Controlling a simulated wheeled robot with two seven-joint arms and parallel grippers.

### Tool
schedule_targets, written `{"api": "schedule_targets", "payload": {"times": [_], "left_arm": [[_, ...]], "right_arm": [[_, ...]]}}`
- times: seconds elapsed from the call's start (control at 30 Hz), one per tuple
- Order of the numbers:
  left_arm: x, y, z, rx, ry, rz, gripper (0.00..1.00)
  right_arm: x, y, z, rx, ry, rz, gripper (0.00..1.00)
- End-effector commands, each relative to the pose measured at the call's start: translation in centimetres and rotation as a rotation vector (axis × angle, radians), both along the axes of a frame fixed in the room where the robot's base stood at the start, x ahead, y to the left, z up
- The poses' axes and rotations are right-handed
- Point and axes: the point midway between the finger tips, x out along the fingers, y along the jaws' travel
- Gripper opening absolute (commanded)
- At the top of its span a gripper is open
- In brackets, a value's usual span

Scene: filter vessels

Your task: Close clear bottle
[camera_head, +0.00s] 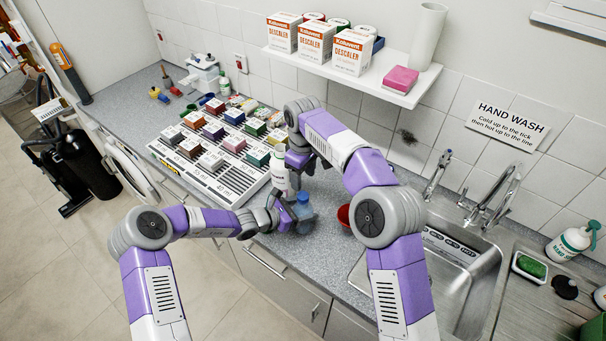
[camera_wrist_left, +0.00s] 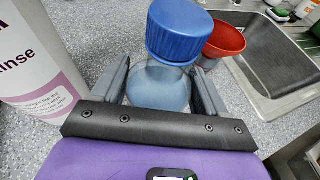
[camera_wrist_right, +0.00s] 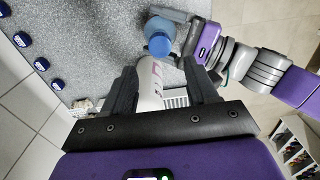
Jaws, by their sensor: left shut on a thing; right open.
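The clear bottle (camera_wrist_left: 158,88) stands on the grey counter with a blue cap (camera_wrist_left: 178,32) at its neck; whether the cap is screwed tight I cannot tell. In the head view the bottle (camera_head: 303,209) is in front of the white rinse bottle (camera_head: 279,178). My left gripper (camera_head: 288,217) is shut on the clear bottle, one finger on each side in the left wrist view. My right gripper (camera_head: 302,160) is open above the counter, behind the clear bottle. In the right wrist view the white bottle (camera_wrist_right: 150,88) shows between its fingers, and the blue cap (camera_wrist_right: 159,44) lies beyond.
A red funnel-like cup (camera_wrist_left: 226,40) stands beside the clear bottle, near the sink (camera_head: 458,262). A white rack (camera_head: 192,188) of coloured blocks is at the left. A shelf (camera_head: 392,91) with descaler boxes hangs above. My right arm passes over the counter before the sink.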

Motion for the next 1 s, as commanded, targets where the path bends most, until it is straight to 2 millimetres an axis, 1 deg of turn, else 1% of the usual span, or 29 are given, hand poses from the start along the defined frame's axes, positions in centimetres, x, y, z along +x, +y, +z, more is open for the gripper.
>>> {"api": "schedule_targets", "payload": {"times": [0.17,0.4,0.53,0.7,0.97,1.0], "left_arm": [[0.0,0.0,0.0,0.000,0.000,0.000,0.00],[0.0,0.0,0.0,0.000,0.000,0.000,0.00],[0.0,0.0,0.0,0.000,0.000,0.000,0.00],[0.0,0.0,0.0,0.000,0.000,0.000,0.00],[0.0,0.0,0.0,0.000,0.000,0.000,0.00],[0.0,0.0,0.0,0.000,0.000,0.000,0.00]], "right_arm": [[0.0,-0.1,-1.6,-0.003,0.003,-0.001,0.58],[-0.1,0.0,-5.5,-0.001,0.004,-0.001,0.58],[0.0,0.0,-7.0,-0.001,0.002,-0.001,0.58],[0.0,0.0,-7.9,0.000,0.000,-0.002,0.58],[0.0,0.0,-8.0,0.000,0.000,-0.002,0.58],[0.0,0.0,-8.0,0.000,0.000,-0.002,0.55]]}}
